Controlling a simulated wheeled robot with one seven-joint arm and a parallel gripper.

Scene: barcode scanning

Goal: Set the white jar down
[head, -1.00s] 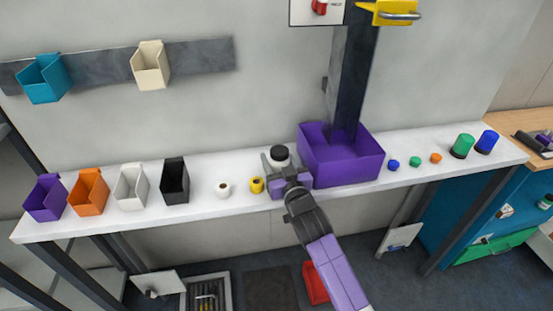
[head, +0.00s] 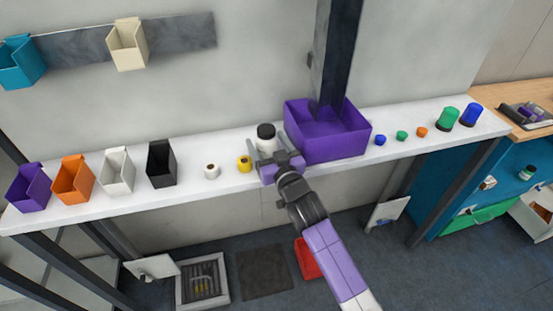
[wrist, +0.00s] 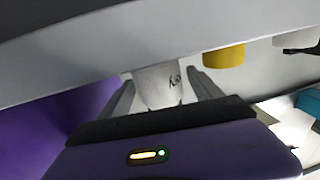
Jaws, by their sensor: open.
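The white jar (head: 266,145) has a black lid and stands upright on the white shelf, just left of the large purple bin. My gripper (head: 268,149) is open, its fingers on either side of the jar from the front. In the wrist view the jar's white body (wrist: 158,86) shows between the two grey fingers, with gaps visible beside it and some dark writing on its side. The jar's lid is hidden in that view, and the gripper partly hides its lower part in the head view.
The purple bin (head: 340,146) stands close on the right, by a dark post (head: 338,50). A yellow jar (head: 244,164) and a small white jar (head: 211,171) stand to the left, then several open bins. Small coloured items, including a blue one (head: 380,140), line the right.

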